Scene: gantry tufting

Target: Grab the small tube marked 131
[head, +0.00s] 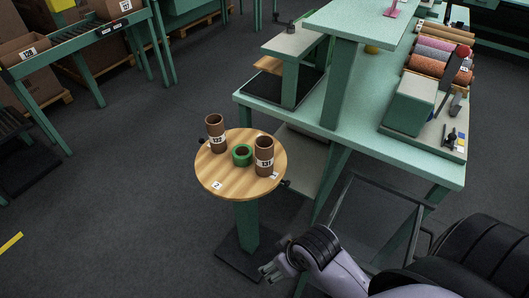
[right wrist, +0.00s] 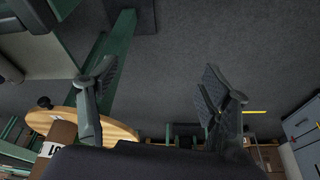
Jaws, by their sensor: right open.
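The small brown tube marked 131 (head: 264,150) stands upright on the right side of a round wooden tabletop (head: 222,177). In the right wrist view, a brown tube with a white label (right wrist: 62,135) shows at lower left, partly hidden by my gripper, beside the tabletop's edge (right wrist: 112,129). My right gripper (head: 268,273) is below and in front of the round table in the head view, apart from the tube. In the right wrist view its fingers (right wrist: 158,95) are spread with nothing between them. My left gripper is not in view.
A green ring-shaped roll (head: 242,155) sits between the tubes. A green workbench (head: 345,125) with colored rolls (head: 434,50) stands behind right.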

